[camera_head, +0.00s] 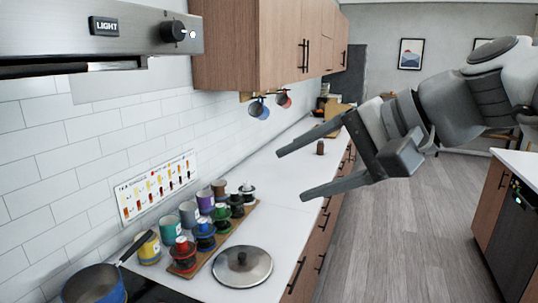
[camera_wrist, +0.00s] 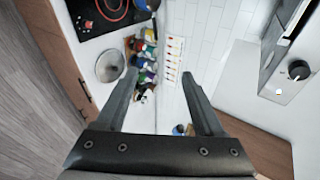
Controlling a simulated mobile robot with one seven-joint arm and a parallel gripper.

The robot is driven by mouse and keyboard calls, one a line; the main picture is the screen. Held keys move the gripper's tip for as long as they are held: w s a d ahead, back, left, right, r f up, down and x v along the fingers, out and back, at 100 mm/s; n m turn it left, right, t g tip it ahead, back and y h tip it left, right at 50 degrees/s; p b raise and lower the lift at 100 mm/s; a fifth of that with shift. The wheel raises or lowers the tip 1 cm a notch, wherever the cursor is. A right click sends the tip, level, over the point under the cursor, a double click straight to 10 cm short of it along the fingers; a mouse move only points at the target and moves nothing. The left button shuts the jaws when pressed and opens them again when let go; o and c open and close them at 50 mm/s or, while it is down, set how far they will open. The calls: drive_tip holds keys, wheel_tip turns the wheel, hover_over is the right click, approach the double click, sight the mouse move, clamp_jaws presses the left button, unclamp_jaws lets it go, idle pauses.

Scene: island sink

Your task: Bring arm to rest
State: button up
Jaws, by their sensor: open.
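My gripper (camera_head: 290,174) is held in the air above and in front of the counter, its two fingers spread and pointing left in the head view. Nothing is between the fingers. In the wrist view my gripper (camera_wrist: 158,82) also shows open, with the counter and tiled wall seen beyond it. My grey arm reaches in from the right side of the head view. The fingers appear apart from everything around them.
Wooden cabinets (camera_head: 262,45) and a range hood (camera_head: 90,30) hang above. Grey floor (camera_head: 400,240) is clear at right.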

drive_tip(key=s+d+f+n+h, duration=0.2)
drive_tip(key=s+d+f+h, duration=0.1)
drive_tip(key=f, duration=0.4)
drive_tip(key=s+d+f+n+h, duration=0.2)
drive_tip(key=d+f+h, duration=0.1)
drive_tip(key=f, duration=0.3)
drive_tip(key=s+d+f+n+h, duration=0.2)
drive_tip(key=s+d+f+h, duration=0.1)
drive_tip(key=f, duration=0.4)
drive_tip(key=shift+s+f+g, duration=0.3)
drive_tip(key=shift+f+g, duration=0.05)
drive_tip(key=shift+g, duration=0.05)
drive_tip(key=c, duration=0.3)
drive_tip(key=shift+a+n, duration=0.1)
drive_tip(key=shift+n, duration=0.2)
